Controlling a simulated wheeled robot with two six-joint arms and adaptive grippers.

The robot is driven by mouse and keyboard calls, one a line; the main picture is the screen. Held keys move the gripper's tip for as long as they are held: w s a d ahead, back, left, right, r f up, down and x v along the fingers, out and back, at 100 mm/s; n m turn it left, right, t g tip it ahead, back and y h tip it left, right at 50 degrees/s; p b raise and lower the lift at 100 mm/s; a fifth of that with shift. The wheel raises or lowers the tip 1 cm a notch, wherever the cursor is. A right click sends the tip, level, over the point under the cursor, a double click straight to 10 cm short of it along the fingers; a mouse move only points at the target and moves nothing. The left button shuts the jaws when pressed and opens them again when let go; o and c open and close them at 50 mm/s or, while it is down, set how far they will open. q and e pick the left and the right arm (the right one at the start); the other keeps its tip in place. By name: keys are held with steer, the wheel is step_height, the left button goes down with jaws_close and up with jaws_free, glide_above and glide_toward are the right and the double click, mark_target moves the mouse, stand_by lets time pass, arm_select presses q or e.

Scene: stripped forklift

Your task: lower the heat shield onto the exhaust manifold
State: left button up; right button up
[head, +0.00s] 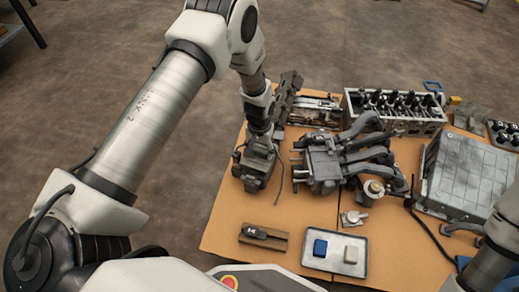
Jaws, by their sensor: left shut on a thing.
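My left gripper (265,138) reaches down over the left part of the table. It is shut, and its fingertips are hard to make out against the dark parts around them. A long, dark, ribbed piece, which looks like the heat shield (289,92), stands tilted just right of my left wrist. Its lower end meets the gripper area; the exact contact is hidden. The exhaust manifold (365,155), with several curved grey pipes, lies to the right of my left gripper, apart from the shield. My right gripper is out of the picture; only part of that arm shows at lower right.
A grey boxy part (256,170) sits directly below my left gripper. A cylinder head (395,112) stands behind the manifold, and a big grey case (465,172) to its right. A tray (334,262) with blue and pale blocks lies in front.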

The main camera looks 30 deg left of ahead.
mark_target(260, 157)
arm_select(q)
steer(key=shift+f, duration=0.1)
stand_by(0.5)
steer(key=shift+f+b, duration=0.75)
steer(key=shift+f, duration=1.15)
steer(key=shift+p, duration=0.3)
steer(key=o, duration=1.4)
